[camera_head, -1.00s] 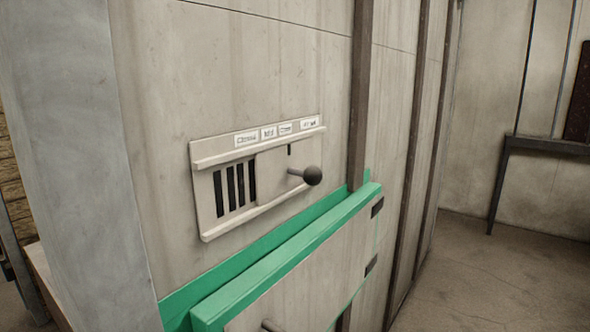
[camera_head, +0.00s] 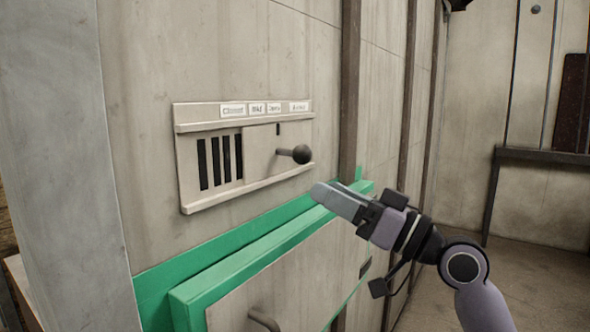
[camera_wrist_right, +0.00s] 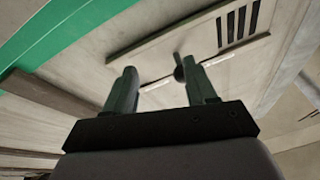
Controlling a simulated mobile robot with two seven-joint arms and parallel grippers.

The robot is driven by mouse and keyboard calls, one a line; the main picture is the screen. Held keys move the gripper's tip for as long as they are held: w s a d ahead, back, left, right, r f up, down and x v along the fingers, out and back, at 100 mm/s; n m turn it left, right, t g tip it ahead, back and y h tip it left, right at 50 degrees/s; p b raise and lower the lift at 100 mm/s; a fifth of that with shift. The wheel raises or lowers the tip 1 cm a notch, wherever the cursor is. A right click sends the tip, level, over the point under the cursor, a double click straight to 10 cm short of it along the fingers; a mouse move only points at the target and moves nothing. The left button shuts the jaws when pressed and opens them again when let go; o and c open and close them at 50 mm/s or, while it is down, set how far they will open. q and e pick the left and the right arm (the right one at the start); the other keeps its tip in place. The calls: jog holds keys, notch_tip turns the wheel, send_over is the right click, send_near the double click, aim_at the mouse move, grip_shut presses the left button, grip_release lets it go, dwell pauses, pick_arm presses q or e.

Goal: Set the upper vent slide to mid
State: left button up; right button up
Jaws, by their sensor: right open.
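The upper vent (camera_head: 186,124) is a pale plate on the wall with labels Closed, Mid and others above it. Its sliding plate (camera_head: 262,141) sits to the right, leaving several dark slots (camera_head: 220,160) open at the left. A dark ball knob (camera_head: 301,154) sticks out from the slide; its pointer mark (camera_head: 278,129) is under the third label. My right gripper (camera_head: 325,195) is below and right of the knob, apart from it. In the right wrist view its fingers (camera_wrist_right: 165,88) are open, with the knob (camera_wrist_right: 179,73) beyond them, nearer the right finger. My left gripper is out of view.
A green-framed hatch (camera_head: 270,250) with a handle (camera_head: 264,320) juts out below the vent. A dark vertical wall strip (camera_head: 350,90) stands just right of the vent. A dark table (camera_head: 540,157) is at the far right. Free floor lies at right.

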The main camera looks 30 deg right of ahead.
aim_at(311, 151)
jog(key=shift+n+y, duration=0.7)
jog(key=shift+y, duration=0.1)
jog(key=w+a+r, duration=0.1)
jog(key=r, duration=0.1)
jog(key=a+r+p, duration=0.1)
jog(key=r, duration=0.1)
jog(key=w+a+r+p, duration=0.1)
jog(key=r, duration=0.1)
jog(key=shift+w+a+r, duration=0.1)
jog(key=shift+w, duration=0.2)
jog(key=shift+w+a+r+p, duration=0.1)
jog(key=shift+w+a+p, duration=0.3)
jog(key=shift+w, duration=0.2)
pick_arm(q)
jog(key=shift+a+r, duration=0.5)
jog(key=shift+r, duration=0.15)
pick_arm(e)
jog(key=shift+d, duration=0.1)
grip_shut()
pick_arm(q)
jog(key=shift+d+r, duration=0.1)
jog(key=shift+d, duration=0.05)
